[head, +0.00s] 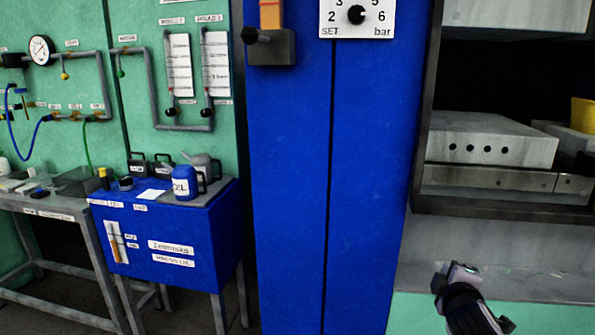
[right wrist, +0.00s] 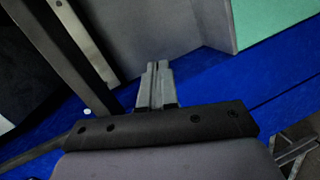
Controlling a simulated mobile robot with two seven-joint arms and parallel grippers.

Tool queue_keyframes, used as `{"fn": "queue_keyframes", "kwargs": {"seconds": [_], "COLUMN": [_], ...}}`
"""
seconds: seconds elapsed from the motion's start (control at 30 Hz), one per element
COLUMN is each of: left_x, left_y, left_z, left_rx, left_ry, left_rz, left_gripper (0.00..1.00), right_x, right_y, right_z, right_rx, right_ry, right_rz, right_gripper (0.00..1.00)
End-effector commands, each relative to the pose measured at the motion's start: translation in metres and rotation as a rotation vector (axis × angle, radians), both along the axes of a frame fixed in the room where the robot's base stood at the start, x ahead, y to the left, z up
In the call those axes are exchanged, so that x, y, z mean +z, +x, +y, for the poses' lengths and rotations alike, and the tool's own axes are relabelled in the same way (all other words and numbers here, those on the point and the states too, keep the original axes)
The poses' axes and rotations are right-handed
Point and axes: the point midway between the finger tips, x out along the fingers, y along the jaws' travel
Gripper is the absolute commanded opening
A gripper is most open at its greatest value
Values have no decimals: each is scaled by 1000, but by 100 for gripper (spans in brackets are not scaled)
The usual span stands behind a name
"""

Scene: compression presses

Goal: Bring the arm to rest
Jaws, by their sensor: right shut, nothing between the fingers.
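My right gripper (head: 455,275) is at the lower right of the head view, in front of the grey ledge below the press. Its fingers also show in the right wrist view (right wrist: 154,75), closed together with nothing between them. In that view the fingertips lie over a blue surface and close to a grey panel in the picture; I cannot tell if they touch. My left gripper is not in view.
A blue press column (head: 330,200) stands left of the gripper. The press (head: 495,147) has metal blocks inside. A blue cabinet (head: 170,235) with a blue can (head: 185,183) stands at left, beside a grey table (head: 50,207). Pipes and a gauge (head: 40,50) hang on the green wall.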

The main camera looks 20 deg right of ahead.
Motion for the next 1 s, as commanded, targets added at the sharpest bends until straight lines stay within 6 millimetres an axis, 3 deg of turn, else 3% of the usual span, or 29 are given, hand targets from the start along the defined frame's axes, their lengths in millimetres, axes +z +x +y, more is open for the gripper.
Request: {"fn": "queue_keyframes", "kwargs": {"seconds": [0.03,0.2,0.4,0.5,0.63,0.73,1.0], "left_x": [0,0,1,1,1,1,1], "left_y": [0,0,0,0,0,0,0], "left_z": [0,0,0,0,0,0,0], "left_rx": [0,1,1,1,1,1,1], "left_ry": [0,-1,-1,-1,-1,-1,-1], "left_rz": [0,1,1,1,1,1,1], "left_gripper": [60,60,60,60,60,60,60], "right_x": [-36,-128,-204,-222,-233,-236,-236], "right_y": [-5,-36,-106,-139,-167,-176,-176], "right_z": [26,114,216,254,285,294,295], "right_rx": [60,204,248,226,190,174,173], "right_ry": [83,411,857,1047,1210,1265,1267], "right_rz": [15,24,37,36,31,27,26], "right_gripper": [0,0,0,0,0,0,0]}}
